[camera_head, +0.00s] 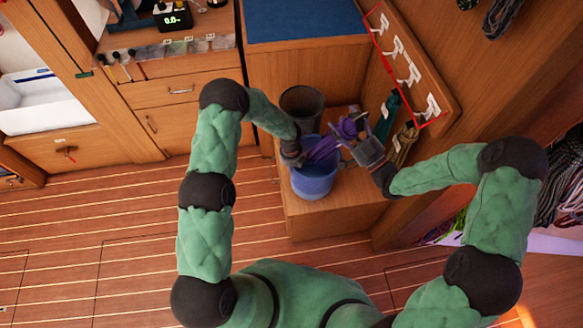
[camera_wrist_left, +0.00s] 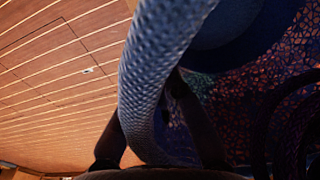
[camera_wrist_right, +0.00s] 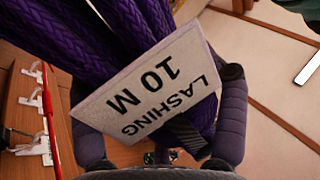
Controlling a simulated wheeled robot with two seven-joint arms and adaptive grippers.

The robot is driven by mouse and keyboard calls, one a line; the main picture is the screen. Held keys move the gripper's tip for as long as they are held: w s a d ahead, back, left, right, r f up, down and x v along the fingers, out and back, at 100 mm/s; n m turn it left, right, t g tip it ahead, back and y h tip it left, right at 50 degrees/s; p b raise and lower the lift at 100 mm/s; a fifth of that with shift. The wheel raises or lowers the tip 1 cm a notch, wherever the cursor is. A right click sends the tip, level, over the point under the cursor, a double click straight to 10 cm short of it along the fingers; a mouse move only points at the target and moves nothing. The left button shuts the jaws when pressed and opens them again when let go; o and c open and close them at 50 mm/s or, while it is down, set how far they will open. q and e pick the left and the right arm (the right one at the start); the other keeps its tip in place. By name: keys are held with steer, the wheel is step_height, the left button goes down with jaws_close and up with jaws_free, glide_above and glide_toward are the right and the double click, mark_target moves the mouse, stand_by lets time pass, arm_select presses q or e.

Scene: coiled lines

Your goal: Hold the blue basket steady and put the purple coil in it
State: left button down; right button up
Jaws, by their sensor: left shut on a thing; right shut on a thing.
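The blue basket (camera_head: 314,186) stands on the wooden bench near the middle of the head view. My left gripper (camera_head: 297,157) is shut on its rim at the left side; the rim (camera_wrist_left: 160,80) runs between the fingers in the left wrist view. My right gripper (camera_head: 355,145) is shut on the coil, which fills the right wrist view (camera_wrist_right: 110,35) with a white tag (camera_wrist_right: 150,88) reading "LASHING 10 M".
A dark bin (camera_head: 302,101) stands behind the basket. A wall rack with white hooks (camera_head: 408,70) and a red edge is at the right, with a green coil (camera_head: 388,118) and an olive coil (camera_head: 404,146) hanging below. The floor at left is clear.

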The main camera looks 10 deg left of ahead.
steer(key=shift+f, duration=0.1)
steer(key=o, duration=1.8)
steer(key=shift+c, duration=0.2)
steer(key=shift+f, duration=0.1)
steer(key=v, duration=0.8)
arm_select(q)
steer(key=c, duration=1.3)
jaws_free()
steer(key=shift+r, duration=0.1)
